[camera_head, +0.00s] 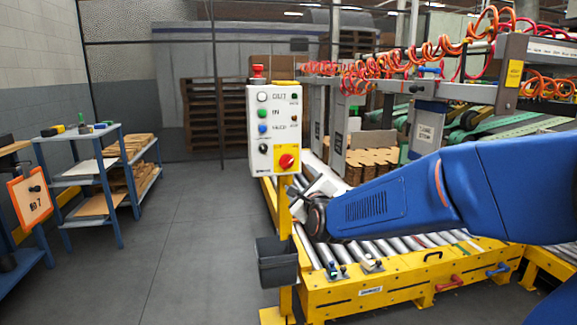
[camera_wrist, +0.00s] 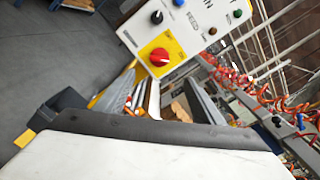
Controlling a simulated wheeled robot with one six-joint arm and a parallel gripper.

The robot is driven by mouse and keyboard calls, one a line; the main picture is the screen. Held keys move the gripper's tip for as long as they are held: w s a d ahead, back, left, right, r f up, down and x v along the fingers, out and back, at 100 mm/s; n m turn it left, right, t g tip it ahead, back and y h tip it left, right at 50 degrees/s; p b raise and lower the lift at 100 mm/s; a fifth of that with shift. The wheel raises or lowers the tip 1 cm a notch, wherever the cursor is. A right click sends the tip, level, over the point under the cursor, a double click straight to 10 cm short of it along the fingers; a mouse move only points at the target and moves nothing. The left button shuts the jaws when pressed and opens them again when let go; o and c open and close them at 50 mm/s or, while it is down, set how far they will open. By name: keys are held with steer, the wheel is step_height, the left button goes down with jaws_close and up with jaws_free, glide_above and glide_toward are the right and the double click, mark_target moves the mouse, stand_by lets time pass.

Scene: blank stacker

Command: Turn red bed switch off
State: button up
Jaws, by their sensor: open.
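A white control box (camera_head: 273,130) stands upright on a yellow post. Low on its face is a red rotary switch (camera_head: 286,161) on a yellow plate; it also shows in the wrist view (camera_wrist: 159,57), with its pale handle mark slanted. A red lever handle (camera_head: 457,281) sits on the yellow front side of the roller bed (camera_head: 370,292). My gripper (camera_head: 301,195) is open and empty, just below and right of the box. In the wrist view its white body fills the bottom, and the red rotary switch lies ahead, apart from it.
A black bin (camera_head: 276,262) hangs on the post below the box. A blue lever handle (camera_head: 497,269) is right of the red lever. Orange coiled hoses (camera_head: 370,75) hang above the bed. A blue shelf cart (camera_head: 101,170) stands left; the floor between is clear.

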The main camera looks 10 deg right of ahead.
mark_target(288, 163)
steer(key=w, duration=1.6)
steer(key=shift+w, duration=0.1)
steer(key=c, duration=1.1)
